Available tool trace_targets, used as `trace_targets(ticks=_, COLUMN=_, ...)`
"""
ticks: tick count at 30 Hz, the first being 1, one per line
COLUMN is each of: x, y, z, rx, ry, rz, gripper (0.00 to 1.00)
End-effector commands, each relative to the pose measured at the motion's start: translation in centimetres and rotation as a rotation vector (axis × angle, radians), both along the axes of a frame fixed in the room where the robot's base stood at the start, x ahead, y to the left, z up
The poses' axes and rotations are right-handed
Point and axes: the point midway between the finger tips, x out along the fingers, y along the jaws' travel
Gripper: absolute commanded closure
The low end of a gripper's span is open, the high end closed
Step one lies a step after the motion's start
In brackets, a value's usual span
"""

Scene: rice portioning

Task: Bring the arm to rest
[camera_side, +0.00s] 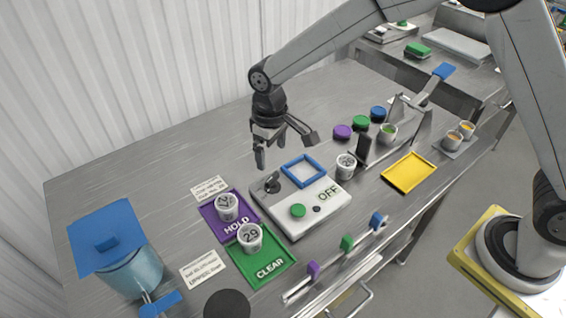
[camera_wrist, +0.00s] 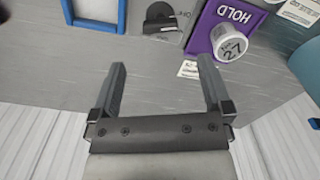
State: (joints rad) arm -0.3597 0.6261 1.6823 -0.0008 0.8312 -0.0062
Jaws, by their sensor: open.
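My gripper (camera_side: 282,145) hangs from the arm above the steel table, behind the white scale-like device. It is open, with its fingers spread and nothing between them. In the wrist view, my gripper (camera_wrist: 162,75) shows both dark fingers apart over bare steel table. The white device (camera_side: 325,198) reads OFF and carries a blue square frame (camera_side: 303,171) and a green button. A white cup stands on the purple HOLD mat (camera_side: 211,217), and another stands on the green CLEAR mat (camera_side: 273,270). The HOLD mat (camera_wrist: 205,42) also shows in the wrist view with its numbered cup (camera_wrist: 230,42).
A blue-lidded container (camera_side: 135,270) stands at the left front. Purple, green and blue lids (camera_side: 361,123) lie near a stand and a cup (camera_side: 346,165) behind the device. A yellow tray (camera_side: 408,172) lies to the right. The table's back left is bare.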

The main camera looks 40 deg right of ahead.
Motion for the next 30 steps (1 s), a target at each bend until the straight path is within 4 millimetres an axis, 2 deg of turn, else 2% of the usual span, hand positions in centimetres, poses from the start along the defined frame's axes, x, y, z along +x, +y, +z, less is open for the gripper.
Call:
trace_targets(ticks=5, x=-0.2, y=-0.6, z=0.2, rx=0.003, ry=-0.007, rz=-0.011, gripper=0.00)
trace_targets(ticks=8, x=-0.7, y=-1.7, z=0.5, rx=0.006, ry=-0.016, rz=-0.029, gripper=0.00)
trace_targets(ticks=14, x=-2.8, y=-5.2, z=1.4, rx=0.017, ry=-0.052, rz=-0.091, gripper=0.00)
trace_targets(ticks=21, x=-6.9, y=-10.2, z=2.2, rx=0.031, ry=-0.111, rz=-0.188, gripper=0.00)
trace_targets(ticks=30, x=-13.2, y=-15.0, z=2.4, rx=0.041, ry=-0.186, rz=-0.304, gripper=0.00)
